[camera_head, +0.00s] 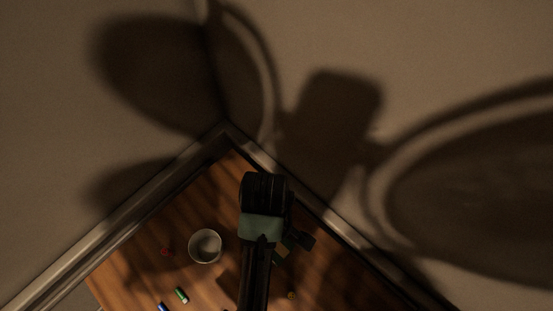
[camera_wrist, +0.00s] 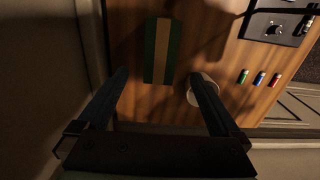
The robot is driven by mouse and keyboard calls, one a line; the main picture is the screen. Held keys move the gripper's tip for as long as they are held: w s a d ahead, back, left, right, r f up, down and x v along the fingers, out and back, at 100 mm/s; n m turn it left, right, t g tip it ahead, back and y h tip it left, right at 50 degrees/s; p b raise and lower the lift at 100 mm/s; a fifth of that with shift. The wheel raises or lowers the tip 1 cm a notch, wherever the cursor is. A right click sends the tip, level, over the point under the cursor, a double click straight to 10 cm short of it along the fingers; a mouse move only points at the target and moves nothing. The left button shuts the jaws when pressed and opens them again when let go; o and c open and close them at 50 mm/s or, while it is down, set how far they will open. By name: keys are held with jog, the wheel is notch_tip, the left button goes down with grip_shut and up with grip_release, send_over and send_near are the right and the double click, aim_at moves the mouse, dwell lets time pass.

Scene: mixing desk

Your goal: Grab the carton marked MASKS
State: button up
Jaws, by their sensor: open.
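A green box with a tan stripe down its middle (camera_wrist: 151,50) lies on the wooden desk in the wrist view. No lettering on it is readable, so I cannot tell if it is the MASKS carton. My gripper (camera_wrist: 160,76) is open, its two fingers spread wide. In the wrist view the box appears in the gap between the fingertips, nearer the left one, with nothing held. In the head view my arm covers most of that area; a small green and yellowish patch shows beside it, perhaps the same box.
A white cup (camera_head: 205,247) stands on the desk (camera_head: 140,262); my right finger partly covers it in the wrist view (camera_wrist: 199,98). Small green (camera_wrist: 243,76), blue (camera_wrist: 260,79) and red (camera_wrist: 276,79) cylinders lie right of it. A dark flat device (camera_wrist: 272,24) is at upper right. Walls meet behind the desk.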

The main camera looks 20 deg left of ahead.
aim_at(284, 248)
notch_tip(284, 248, down, 6)
jog(key=shift+s+f, duration=0.1)
jog(key=shift+f, duration=0.15)
jog(key=shift+a+f+p, duration=0.15)
jog(key=shift+f+p, duration=0.05)
jog(key=shift+f, duration=1.35)
jog(key=shift+a+f+p, duration=0.15)
jog(key=shift+f, duration=1.4)
jog(key=shift+c, duration=0.2)
jog(key=c, duration=1.2)
jog(key=shift+c, duration=0.2)
jog(key=shift+r, duration=0.2)
